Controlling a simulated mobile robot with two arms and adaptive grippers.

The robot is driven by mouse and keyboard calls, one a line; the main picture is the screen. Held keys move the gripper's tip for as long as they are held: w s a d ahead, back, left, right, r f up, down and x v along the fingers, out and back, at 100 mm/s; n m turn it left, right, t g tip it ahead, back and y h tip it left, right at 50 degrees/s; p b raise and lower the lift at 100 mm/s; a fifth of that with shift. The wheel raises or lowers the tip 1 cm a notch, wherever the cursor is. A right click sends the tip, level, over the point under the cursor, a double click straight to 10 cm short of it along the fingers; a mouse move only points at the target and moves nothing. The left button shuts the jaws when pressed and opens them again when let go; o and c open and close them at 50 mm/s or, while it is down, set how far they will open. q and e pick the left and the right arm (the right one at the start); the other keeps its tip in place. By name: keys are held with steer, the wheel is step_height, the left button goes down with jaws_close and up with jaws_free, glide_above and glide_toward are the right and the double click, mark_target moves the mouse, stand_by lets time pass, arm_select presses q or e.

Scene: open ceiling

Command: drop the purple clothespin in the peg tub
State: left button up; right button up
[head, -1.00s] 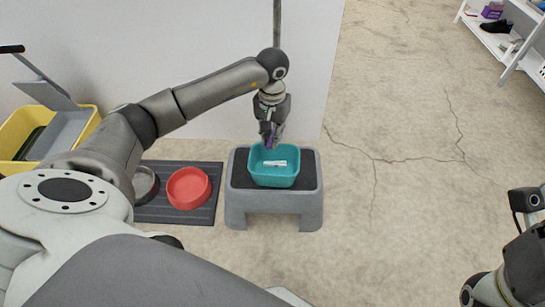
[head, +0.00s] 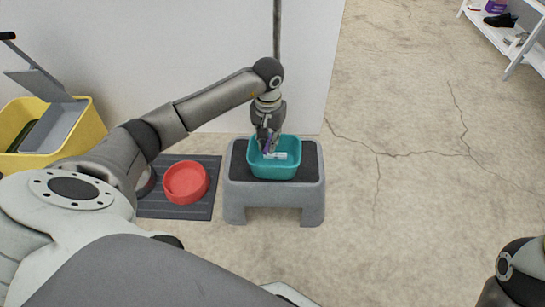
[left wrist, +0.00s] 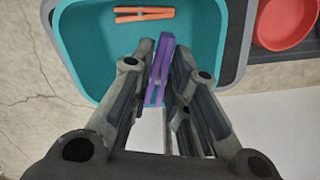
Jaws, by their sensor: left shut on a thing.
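The teal peg tub (head: 290,171) stands on a grey step stool with a dark top. My left gripper (head: 266,148) points down at the tub's far left part, with its fingertips over the opening. It is shut on the purple clothespin (left wrist: 160,68), which sticks out between the fingertips in the left wrist view. The clothespin's exact height above the tub floor is hard to tell. An orange clothespin (left wrist: 143,14) lies inside the tub. A small pale thing (head: 279,156) shows in the tub in the head view. My right gripper is out of view.
The step stool (head: 234,190) stands in front of a pale wall. To its left, a red bowl (head: 186,182) sits on a dark mat (head: 180,210). A yellow bucket (head: 60,150) is at far left. A white shelf (head: 515,45) is at upper right. The floor right of the stool is clear.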

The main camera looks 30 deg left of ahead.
arm_select(q)
steer(key=o, duration=0.8)
steer(key=shift+c, duration=0.2)
step_height(320, 180, up, 12)
stand_by(0.3)
